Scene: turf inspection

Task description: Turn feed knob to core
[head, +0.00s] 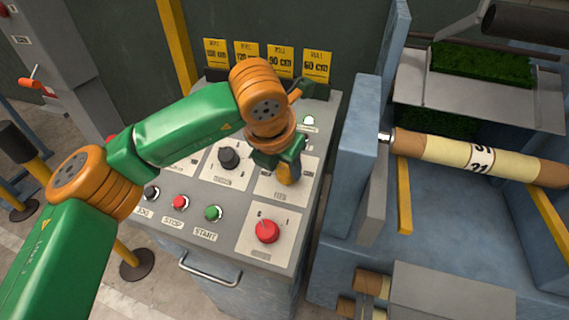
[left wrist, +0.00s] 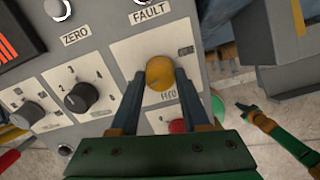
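The feed knob (left wrist: 160,73) is yellow and sits on a pale plate marked FEED on the grey control panel. In the head view the yellow knob (head: 288,176) is partly hidden below my left gripper (head: 287,163). In the left wrist view the two dark fingers of my left gripper (left wrist: 160,80) stand on either side of the knob. I cannot tell whether they press on it. The position marks on its plate are too small to read. A small dark end on a green and orange arm, probably my right gripper (left wrist: 243,108), shows at the right of the left wrist view.
Beside the feed plate is a black knob (head: 229,158). A red knob (head: 267,231), a green START button (head: 213,213) and a red STOP button (head: 180,202) are nearer. A blue machine frame (head: 352,170) with a roll (head: 480,158) stands to the right.

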